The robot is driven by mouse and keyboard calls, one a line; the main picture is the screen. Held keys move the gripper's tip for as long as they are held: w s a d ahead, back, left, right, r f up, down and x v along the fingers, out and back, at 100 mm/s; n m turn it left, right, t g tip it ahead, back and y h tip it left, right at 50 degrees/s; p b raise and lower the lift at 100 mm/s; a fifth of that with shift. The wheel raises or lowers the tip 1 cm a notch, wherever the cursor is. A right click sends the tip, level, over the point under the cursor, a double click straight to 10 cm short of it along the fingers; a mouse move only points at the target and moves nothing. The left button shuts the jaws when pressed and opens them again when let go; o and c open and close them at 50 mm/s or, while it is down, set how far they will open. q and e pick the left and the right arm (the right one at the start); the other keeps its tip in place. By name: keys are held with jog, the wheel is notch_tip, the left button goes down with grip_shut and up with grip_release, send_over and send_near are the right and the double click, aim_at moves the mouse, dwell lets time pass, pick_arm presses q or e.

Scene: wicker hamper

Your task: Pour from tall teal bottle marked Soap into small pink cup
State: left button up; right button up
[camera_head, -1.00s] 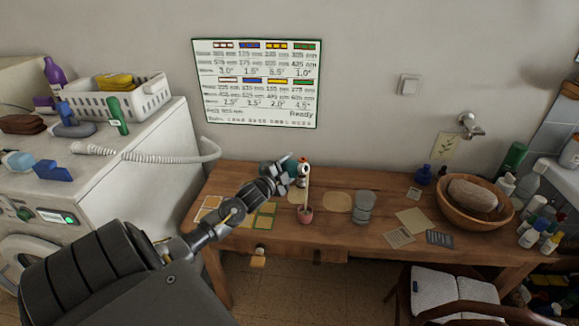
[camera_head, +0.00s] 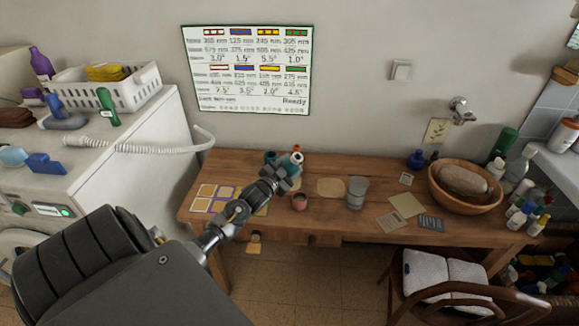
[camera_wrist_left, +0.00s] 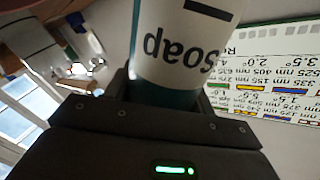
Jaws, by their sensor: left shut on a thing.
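My left gripper (camera_head: 286,178) is shut on the tall teal bottle, whose white label reads Soap in the left wrist view (camera_wrist_left: 180,50). In the head view the bottle (camera_head: 291,161) is small and partly hidden by the gripper. It looks close to upright, just behind and left of the small pink cup. The pink cup (camera_head: 300,202) stands upright on the wooden table, near the gripper's tip and apart from it. What is inside the cup is too small to tell. No stream shows between bottle and cup. My right gripper is not in view.
A clear grey tumbler (camera_head: 356,192) stands right of the cup. A teal object (camera_head: 270,157) is behind the gripper. Coloured cards (camera_head: 213,197) lie to the left. A wooden bowl (camera_head: 465,200) and several bottles fill the table's right end. A chair (camera_head: 450,275) stands in front.

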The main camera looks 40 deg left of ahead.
pick_arm(q)
jog(key=shift+c, duration=0.5)
notch_tip(320, 180, up, 7)
jog(key=p, duration=0.6)
jog(key=shift+r+p, duration=0.1)
jog(key=shift+p, duration=0.25)
jog(key=n+p, duration=0.2)
jog(key=n, duration=0.1)
jog(key=shift+n, duration=0.4)
jog(key=shift+n+p, duration=0.45)
jog(key=shift+n, duration=0.65)
